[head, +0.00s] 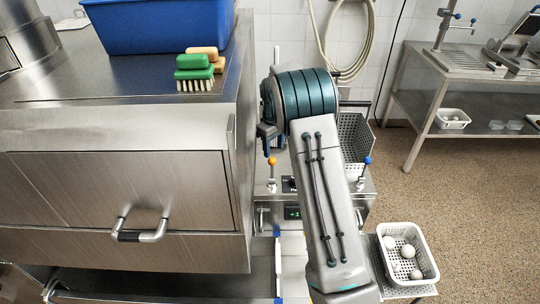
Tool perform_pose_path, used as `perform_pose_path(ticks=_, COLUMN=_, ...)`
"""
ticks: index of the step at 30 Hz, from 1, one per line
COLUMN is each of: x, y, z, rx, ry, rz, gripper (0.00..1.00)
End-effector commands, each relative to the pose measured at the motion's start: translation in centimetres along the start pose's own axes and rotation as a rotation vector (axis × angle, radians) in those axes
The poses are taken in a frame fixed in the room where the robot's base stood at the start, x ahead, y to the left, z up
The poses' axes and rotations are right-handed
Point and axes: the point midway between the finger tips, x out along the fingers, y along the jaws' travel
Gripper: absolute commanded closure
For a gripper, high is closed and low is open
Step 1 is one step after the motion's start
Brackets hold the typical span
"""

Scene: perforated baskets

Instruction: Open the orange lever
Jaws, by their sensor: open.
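The orange lever (272,172) has an orange ball on a thin upright metal stem. It stands on the front left of a steel machine (263,217) in the middle of the head view. My gripper (267,137) shows only in part, at the left of my wrist, just above the orange ball. It is open and nothing shows between its fingers. I cannot tell whether it touches the ball. A matching lever with a blue ball (367,160) stands on the right side of the machine. My arm hides the middle of the machine.
A large steel cabinet (110,190) with a handle stands close on the left. On it are a blue bin (160,27) and brushes (194,73). A perforated basket (356,140) sits behind my arm. A white basket (408,232) with pale balls is at lower right.

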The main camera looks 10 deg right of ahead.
Motion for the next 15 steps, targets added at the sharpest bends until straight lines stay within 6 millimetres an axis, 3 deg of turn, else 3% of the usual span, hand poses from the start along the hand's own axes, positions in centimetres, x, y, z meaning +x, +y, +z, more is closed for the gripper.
perform_pose_path(ticks=6, x=3.5, y=-0.3, z=-0.2, rx=-0.004, ry=-0.002, rz=-0.002, gripper=0.51)
perform_pose_path(ticks=15, x=5.2, y=-0.2, z=-0.2, rx=-0.004, ry=0.001, rz=0.000, gripper=0.51)
